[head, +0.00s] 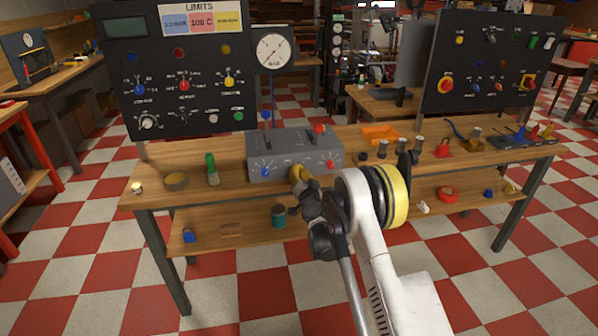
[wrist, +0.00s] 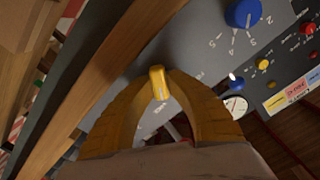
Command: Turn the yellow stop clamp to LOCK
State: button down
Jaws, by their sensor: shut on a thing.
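The yellow stop clamp (wrist: 157,82) shows in the wrist view as a small rounded yellow handle on the face of the grey control box. My gripper (wrist: 158,90) has its two yellow fingers closed around it, one on each side. Lettering beside the clamp is partly covered and too blurred to read, so I cannot tell its setting. In the head view, my gripper (head: 298,174) is at the lower front of the grey control box (head: 290,172), and its fingers hide the clamp there.
The box also carries a blue knob (head: 265,172), a red knob (head: 330,164) and a red-topped lever (head: 318,129). Several small parts stand to the right.

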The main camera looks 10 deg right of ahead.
jog(key=shift+m, duration=1.1)
jog(key=c, duration=1.3)
grip_release()
jog(key=shift+c, duration=0.2)
jog(key=s, duration=1.2)
